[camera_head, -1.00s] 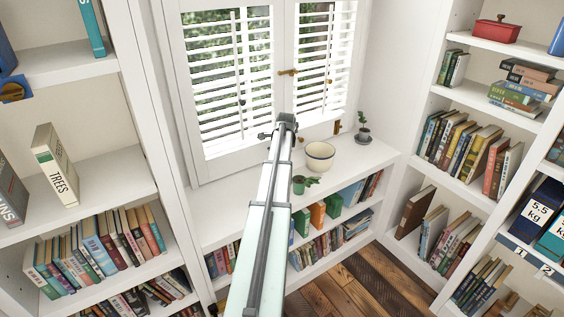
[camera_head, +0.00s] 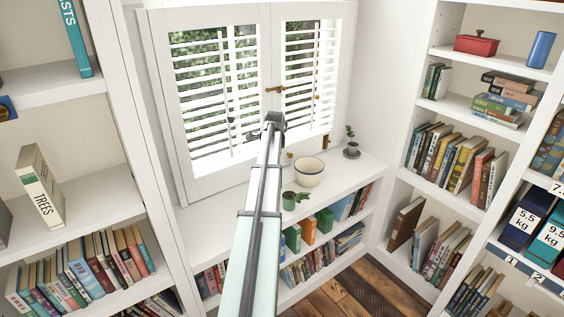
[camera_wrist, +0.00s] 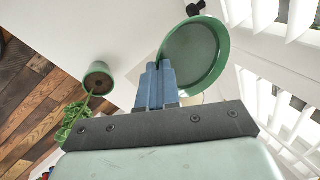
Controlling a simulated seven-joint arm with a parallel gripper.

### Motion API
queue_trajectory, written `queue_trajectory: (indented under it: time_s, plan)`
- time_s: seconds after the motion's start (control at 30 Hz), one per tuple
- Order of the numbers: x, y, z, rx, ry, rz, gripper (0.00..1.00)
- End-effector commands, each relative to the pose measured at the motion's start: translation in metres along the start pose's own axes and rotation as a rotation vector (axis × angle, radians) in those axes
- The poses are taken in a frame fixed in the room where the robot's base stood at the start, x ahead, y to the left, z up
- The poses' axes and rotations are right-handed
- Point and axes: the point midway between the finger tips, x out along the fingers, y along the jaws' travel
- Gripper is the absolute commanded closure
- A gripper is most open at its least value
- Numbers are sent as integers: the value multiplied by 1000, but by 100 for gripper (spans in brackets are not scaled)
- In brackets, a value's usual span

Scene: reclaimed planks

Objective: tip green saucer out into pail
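The green saucer (camera_wrist: 193,52) is large in the wrist view, just beyond the fingertips, its round face showing and nothing visible on it. My gripper (camera_wrist: 157,72) has its blue fingers close together at the saucer's left rim, apparently pinching it. In the head view my gripper (camera_head: 274,120) is seen from behind, near the window, and the saucer is hidden.
A green pot with a leafy plant (camera_head: 289,203) stands at the ledge's front; it also shows in the wrist view (camera_wrist: 99,76). A small potted plant (camera_head: 351,151) stands at the back right. Shutters (camera_head: 215,95) rise behind the ledge. Bookshelves (camera_head: 450,180) flank both sides.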

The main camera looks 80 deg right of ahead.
Motion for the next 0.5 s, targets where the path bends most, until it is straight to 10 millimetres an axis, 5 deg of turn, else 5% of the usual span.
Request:
queue_trajectory:
  time_s: [0.5]
  plan:
    - [60,-10,-65,1,1,-1,100]
